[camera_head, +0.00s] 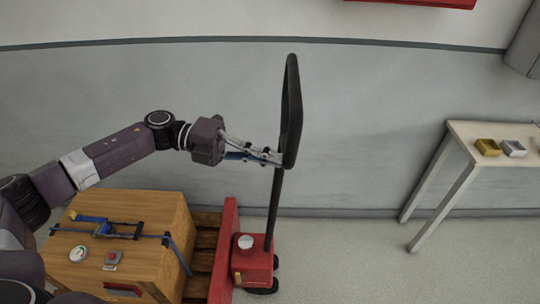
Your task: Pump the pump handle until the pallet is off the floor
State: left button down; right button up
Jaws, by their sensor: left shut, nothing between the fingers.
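The pump handle (290,110) is a black loop on a dark shaft, standing nearly upright above the red pump housing (252,264). My left gripper (280,158) is shut with nothing between its fingers. Its fingertips are at the lower part of the handle loop; I cannot tell whether they touch it. The wooden pallet (203,260) lies behind the red frame of the truck, mostly hidden under a wooden crate. Whether it is clear of the floor cannot be seen. My right gripper is not in view.
The wooden crate (150,205) on the pallet carries a blue and black clamp-like tool (105,227), a round dial (78,254) and a small red-topped item (112,259). Floor between is clear.

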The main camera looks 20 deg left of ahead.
pick_arm(q)
jog(key=w+d+f+y+p, duration=0.1)
jog(key=w+d+f, duration=0.1)
jog(key=d, duration=0.7)
jog(key=w+d+f+y+p, duration=0.1)
jog(key=w+d+f, duration=0.1)
jog(key=d, duration=0.8)
jog(key=w+d+f+y+p, duration=0.1)
jog(key=w+d+f, duration=0.2)
jog(key=d, duration=0.6)
jog(key=shift+w+d+n+y, duration=0.2)
jog(key=shift+w+n+y, duration=0.1)
jog(key=shift+w, duration=0.25)
jog(key=shift+a, duration=0.1)
